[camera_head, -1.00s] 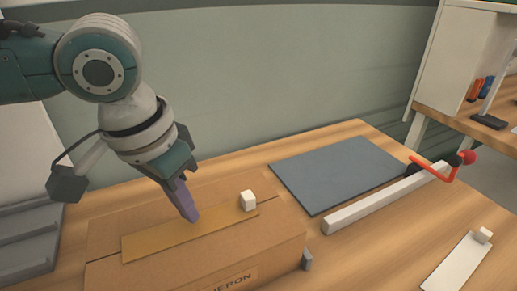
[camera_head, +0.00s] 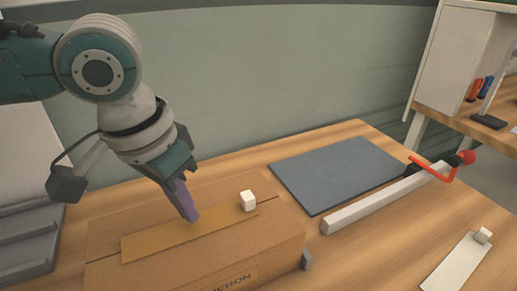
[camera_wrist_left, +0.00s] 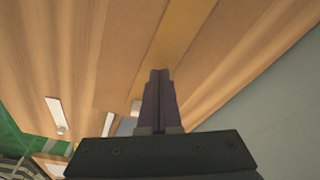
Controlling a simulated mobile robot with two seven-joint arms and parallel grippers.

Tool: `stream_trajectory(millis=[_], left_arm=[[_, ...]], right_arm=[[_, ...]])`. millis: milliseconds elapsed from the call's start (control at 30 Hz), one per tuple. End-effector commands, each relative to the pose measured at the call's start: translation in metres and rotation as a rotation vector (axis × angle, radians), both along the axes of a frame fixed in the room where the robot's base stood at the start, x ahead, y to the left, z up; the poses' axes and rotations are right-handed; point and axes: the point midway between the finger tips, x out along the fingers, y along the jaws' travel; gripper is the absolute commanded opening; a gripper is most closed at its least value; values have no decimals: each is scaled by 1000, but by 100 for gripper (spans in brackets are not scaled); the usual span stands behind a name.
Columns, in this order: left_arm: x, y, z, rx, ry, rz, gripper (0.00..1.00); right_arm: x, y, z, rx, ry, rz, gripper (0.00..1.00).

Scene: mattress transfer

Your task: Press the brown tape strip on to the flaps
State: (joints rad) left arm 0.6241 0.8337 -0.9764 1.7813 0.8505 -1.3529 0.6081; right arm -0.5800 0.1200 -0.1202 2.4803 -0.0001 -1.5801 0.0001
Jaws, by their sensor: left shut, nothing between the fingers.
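The brown tape strip (camera_head: 165,237) lies along the top of the closed cardboard box (camera_head: 115,220), over the flaps. A small white block (camera_head: 248,201) sits at the strip's right end. My left gripper (camera_head: 190,217) is shut and empty, its purple fingers pointing down at the middle of the strip; the tips look to be at or touching it. In the left wrist view the shut fingers (camera_wrist_left: 159,80) lie over the brown strip (camera_wrist_left: 185,30). My right gripper is not in view.
A blue-grey mat (camera_head: 335,172) lies on the wooden table behind the box. A long pale bar (camera_head: 375,202) with a red handle (camera_head: 440,170) lies to the right. A white strip with a small block (camera_head: 458,262) is at the front right. A shelf unit (camera_head: 460,60) stands beyond.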

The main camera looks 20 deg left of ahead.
Motion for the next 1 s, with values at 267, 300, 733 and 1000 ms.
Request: stream_trajectory(millis=[267,300,733,1000], left_arm=[[0,0,0,0,0,0,0],[0,0,0,0,0,0,0],[0,0,-5,0,1,0,0],[0,0,-10,-1,0,0,0]], right_arm=[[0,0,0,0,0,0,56],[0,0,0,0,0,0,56],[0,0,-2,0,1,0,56],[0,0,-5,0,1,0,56]])
